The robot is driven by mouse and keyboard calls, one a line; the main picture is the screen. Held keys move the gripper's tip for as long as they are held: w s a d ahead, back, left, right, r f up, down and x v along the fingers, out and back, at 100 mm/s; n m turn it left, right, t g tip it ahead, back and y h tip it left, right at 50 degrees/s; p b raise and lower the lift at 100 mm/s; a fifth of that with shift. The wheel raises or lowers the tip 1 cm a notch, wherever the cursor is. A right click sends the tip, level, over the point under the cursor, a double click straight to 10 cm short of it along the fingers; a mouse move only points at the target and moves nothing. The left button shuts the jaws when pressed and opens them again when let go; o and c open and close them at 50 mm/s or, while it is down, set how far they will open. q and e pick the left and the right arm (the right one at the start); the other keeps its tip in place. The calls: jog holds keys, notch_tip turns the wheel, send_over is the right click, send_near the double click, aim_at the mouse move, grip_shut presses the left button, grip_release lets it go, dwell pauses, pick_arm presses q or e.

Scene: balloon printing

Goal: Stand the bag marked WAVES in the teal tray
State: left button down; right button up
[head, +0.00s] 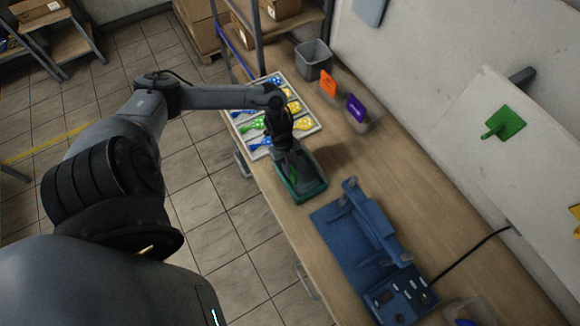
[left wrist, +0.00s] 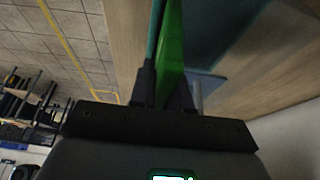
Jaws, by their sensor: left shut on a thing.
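The teal tray (head: 318,189) stands on the bench near its left edge, beside the light tray of balloons. My left gripper (head: 291,158) points down over the teal tray and is shut on a flat green thing. The green thing (head: 294,174) shows low between the fingers, within the tray's outline; I cannot tell whether it touches the floor of the tray. In the left wrist view the green thing (left wrist: 172,48) stands edge-on between the fingers. No WAVES marking is readable. My right gripper is not in view.
A light tray (head: 318,126) holds several blue, green and yellow balloons. A blue machine (head: 345,232) stands close on the near side of the teal tray. A grey bin (head: 313,60) and orange (head: 328,84) and purple (head: 356,108) pieces stand along the wall.

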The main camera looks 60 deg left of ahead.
pick_arm(q)
jog(key=shift+f, duration=0.15)
jog(key=c, duration=1)
grip_release()
jog(key=s+r+p, duration=0.1)
jog(key=r+p, duration=0.1)
jog(key=p, duration=0.1)
jog(key=s+r+p, duration=0.1)
jog(key=r+p, duration=0.1)
jog(key=p, duration=0.1)
jog(key=s+r+p, duration=0.1)
jog(key=r+p, duration=0.2)
jog(key=shift+d, duration=0.15)
